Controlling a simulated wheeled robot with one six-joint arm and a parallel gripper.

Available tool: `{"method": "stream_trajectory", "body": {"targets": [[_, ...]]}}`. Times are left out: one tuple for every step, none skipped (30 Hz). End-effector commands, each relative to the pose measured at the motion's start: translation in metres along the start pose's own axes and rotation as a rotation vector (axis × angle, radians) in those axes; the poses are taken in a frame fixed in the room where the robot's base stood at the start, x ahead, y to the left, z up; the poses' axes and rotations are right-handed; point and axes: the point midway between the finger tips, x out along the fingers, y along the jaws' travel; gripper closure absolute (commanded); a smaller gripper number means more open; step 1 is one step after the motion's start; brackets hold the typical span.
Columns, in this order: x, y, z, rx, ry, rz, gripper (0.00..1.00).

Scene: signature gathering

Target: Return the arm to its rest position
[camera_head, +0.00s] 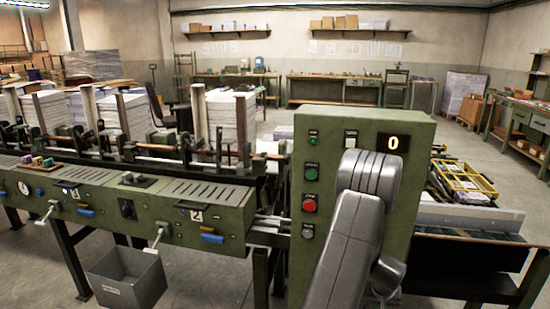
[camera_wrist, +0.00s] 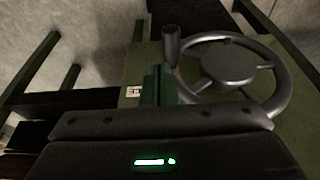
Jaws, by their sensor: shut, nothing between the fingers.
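My grey arm (camera_head: 348,235) rises in front of the green control panel in the head view and hides part of it. My gripper is out of sight there. In the wrist view my gripper (camera_wrist: 154,72) appears shut and empty, with its dark body and a lit green strip at the bottom. A grey handwheel (camera_wrist: 229,71) with an upright dark knob stands close behind and to the right of the fingertips. Whether they touch it I cannot tell.
The control panel (camera_head: 309,144) has several buttons and a display reading 0. The green gathering machine (camera_head: 130,205) runs to the left, holding paper stacks (camera_head: 232,118). A grey bin (camera_head: 128,279) sits below it. A yellow-framed conveyor (camera_head: 465,183) is at right. Open floor lies behind.

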Motion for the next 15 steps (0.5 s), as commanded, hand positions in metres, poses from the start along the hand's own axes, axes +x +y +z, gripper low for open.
{"method": "stream_trajectory", "body": {"targets": [[0.015, 0.002, 0.007, 0.003, -0.003, -0.001, 1.0], [0.021, 0.003, 0.009, 0.004, -0.003, 0.0, 1.0], [0.029, 0.004, 0.012, 0.004, -0.003, 0.0, 1.0], [0.034, 0.004, 0.013, 0.004, -0.002, 0.001, 1.0], [0.039, 0.005, 0.015, 0.004, -0.002, 0.001, 1.0], [0.027, 0.004, 0.011, 0.004, 0.0, 0.001, 1.0], [0.024, 0.003, 0.01, 0.003, -0.001, 0.0, 1.0], [0.023, 0.003, 0.01, 0.003, -0.001, 0.0, 1.0], [0.022, 0.002, 0.01, 0.004, -0.001, 0.0, 1.0], [0.021, 0.002, 0.009, 0.004, -0.001, 0.0, 1.0], [0.019, 0.001, 0.009, 0.003, -0.001, 0.001, 1.0], [0.018, 0.0, 0.009, 0.003, -0.001, 0.001, 1.0], [0.017, 0.0, 0.008, 0.003, -0.001, 0.0, 1.0], [0.016, -0.001, 0.008, 0.003, -0.002, 0.0, 1.0], [0.015, -0.002, 0.008, 0.003, -0.002, 0.0, 1.0]]}}
